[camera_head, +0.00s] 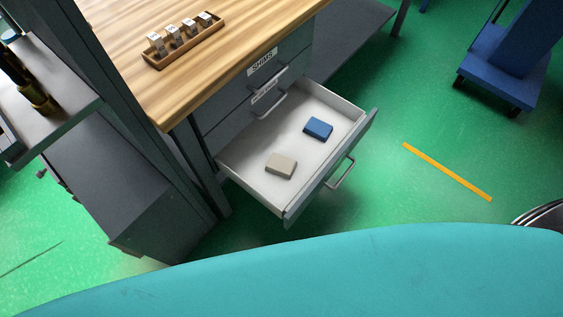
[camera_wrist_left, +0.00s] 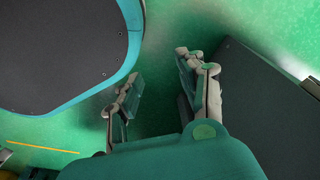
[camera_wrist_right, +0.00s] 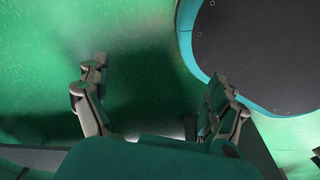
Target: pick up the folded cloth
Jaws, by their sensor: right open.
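An open drawer (camera_head: 239,171) with a white inside holds two small flat pieces with rounded edges. One is beige (camera_head: 281,166) and lies nearer the left front. The other is blue (camera_head: 318,128) and lies farther back to the right. Either could be the folded cloth; I cannot tell which from their look. They lie apart. My left gripper (camera_wrist_left: 158,68) shows only in its wrist view, open and empty over green floor. My right gripper (camera_wrist_right: 158,76) shows only in its wrist view, open and empty. Neither gripper is near the drawer in the head view.
A wood-topped bench (camera_head: 245,35) stands above the drawer, with a wooden tray (camera_head: 154,63) of several small labelled pieces. A grey cabinet (camera_head: 120,180) stands at left. A blue cart (camera_head: 500,75) is at the back right. Green floor with an orange strip (camera_head: 447,172) is free right of the drawer.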

